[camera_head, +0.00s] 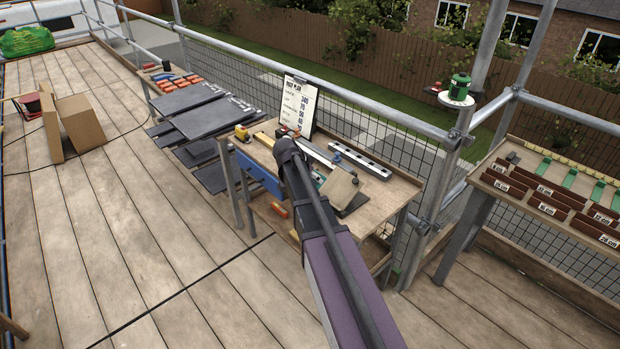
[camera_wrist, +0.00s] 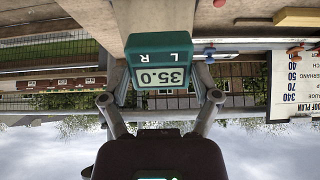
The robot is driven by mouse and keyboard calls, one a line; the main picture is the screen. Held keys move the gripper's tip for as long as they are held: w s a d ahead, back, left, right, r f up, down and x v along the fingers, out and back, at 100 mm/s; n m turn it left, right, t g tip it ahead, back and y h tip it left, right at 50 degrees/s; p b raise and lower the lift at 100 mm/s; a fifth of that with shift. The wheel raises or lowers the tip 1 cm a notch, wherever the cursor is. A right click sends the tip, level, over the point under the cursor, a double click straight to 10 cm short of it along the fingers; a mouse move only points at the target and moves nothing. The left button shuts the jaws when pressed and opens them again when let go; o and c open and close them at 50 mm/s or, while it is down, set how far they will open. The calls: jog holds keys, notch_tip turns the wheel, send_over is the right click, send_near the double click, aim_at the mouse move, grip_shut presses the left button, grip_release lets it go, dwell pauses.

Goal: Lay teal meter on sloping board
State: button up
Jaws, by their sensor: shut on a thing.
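The teal meter (camera_wrist: 157,46) is between the two fingers of my gripper (camera_wrist: 161,88) in the wrist view, which looks upside down. My gripper is shut on it. Its display reads 35.0, with the letters L and R beside it. The sloping board (camera_head: 341,187) stands tilted on the workbench in the head view. A pale wooden surface (camera_wrist: 150,14), which looks like this board, lies right behind the meter in the wrist view; I cannot tell whether they touch. In the head view my arm hides the gripper and most of the space around it.
The workbench (camera_head: 387,196) holds a slotted metal rail (camera_head: 360,161), a yellow tool (camera_head: 242,133) and an upright roof plan sheet (camera_head: 298,104). Dark slates (camera_head: 208,117) lie to the left. A side table with labelled brown strips (camera_head: 547,206) stands right. Scaffold rails and mesh border the deck.

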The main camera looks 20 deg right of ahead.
jog(key=b, duration=0.8)
send_near(331, 194)
jog(key=shift+w+d+f, duration=0.2)
jog(key=shift+d+f, duration=0.3)
jog(key=shift+d, duration=0.05)
jog(key=shift+w+d+f, duration=0.2)
jog(key=shift+d+f, duration=0.3)
jog(key=shift+d, duration=0.05)
jog(key=shift+b+x, duration=0.85)
jog(key=shift+x, duration=0.45)
jog(key=shift+d+f, duration=0.15)
jog(key=shift+f, duration=0.05)
jog(key=shift+a+f+b, duration=0.2)
jog(key=shift+a+b, duration=0.1)
jog(key=shift+b, duration=0.15)
dwell(0.8)
jog(key=o, duration=0.8)
jog(key=shift+r, duration=0.1)
jog(key=shift+p+v, duration=2.9)
jog(key=shift+v, duration=0.6)
